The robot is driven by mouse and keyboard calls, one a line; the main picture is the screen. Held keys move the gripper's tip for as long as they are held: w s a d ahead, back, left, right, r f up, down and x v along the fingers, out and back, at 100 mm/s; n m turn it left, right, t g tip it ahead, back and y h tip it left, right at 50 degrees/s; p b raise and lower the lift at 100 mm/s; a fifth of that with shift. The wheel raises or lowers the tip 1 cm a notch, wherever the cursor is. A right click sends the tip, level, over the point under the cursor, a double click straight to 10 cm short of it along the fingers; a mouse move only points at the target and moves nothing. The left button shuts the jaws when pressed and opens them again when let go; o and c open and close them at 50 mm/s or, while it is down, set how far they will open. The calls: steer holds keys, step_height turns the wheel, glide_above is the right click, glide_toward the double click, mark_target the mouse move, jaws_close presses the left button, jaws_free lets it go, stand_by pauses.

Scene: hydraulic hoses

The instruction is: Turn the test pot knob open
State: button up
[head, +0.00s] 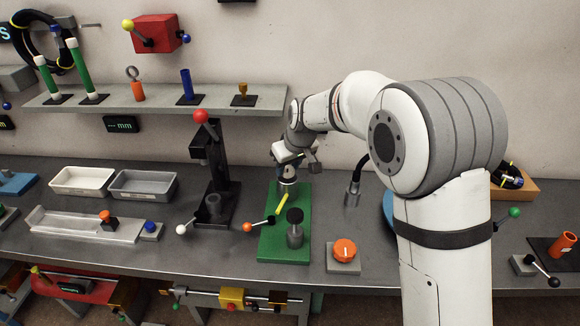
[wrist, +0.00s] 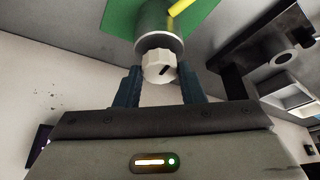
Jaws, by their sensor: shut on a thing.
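The test pot is a grey cylinder (head: 288,189) on a green base plate (head: 270,240), with a yellow bar at its side. In the wrist view the pot (wrist: 158,25) has a white ribbed knob (wrist: 157,66) with a dark mark on its face. My gripper (head: 287,167) is over the top of the pot, pointing down. In the wrist view its two dark fingers (wrist: 160,80) are on either side of the knob and shut on it. In the head view the gripper hides most of the knob.
An orange dial (head: 344,250) sits on the right. A black press (head: 213,160) with a red ball stands left. Two trays (head: 143,183) lie further left.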

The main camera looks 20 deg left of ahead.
steer(key=shift+w, duration=0.1)
steer(key=n+g+b, duration=0.1)
steer(key=n+b, duration=0.2)
steer(key=n, duration=0.1)
steer(key=shift+w+f+y+b, duration=0.1)
steer(key=shift+w+y+b, duration=0.05)
steer(key=shift+y+b, duration=0.25)
steer(key=n+g+b, duration=0.1)
steer(key=n, duration=0.3)
steer(key=shift+n+g, duration=0.3)
steer(key=shift+g, duration=0.1)
steer(key=n, duration=0.1)
steer(key=n+g, duration=0.1)
steer(key=n, duration=0.2)
steer(key=shift+w+r+n+g, duration=0.15)
steer(key=shift+r+n+g, duration=0.15)
steer(key=shift+g, duration=0.1)
steer(key=n+g+h+p, duration=0.1)
steer(key=n, duration=0.3)
steer(key=shift+p, duration=0.4)
steer(key=shift+n, duration=0.3)
steer(key=o, duration=0.7)
steer(key=shift+w, duration=0.1)
steer(key=shift+o, duration=1.4)
steer(key=shift+f, duration=0.1)
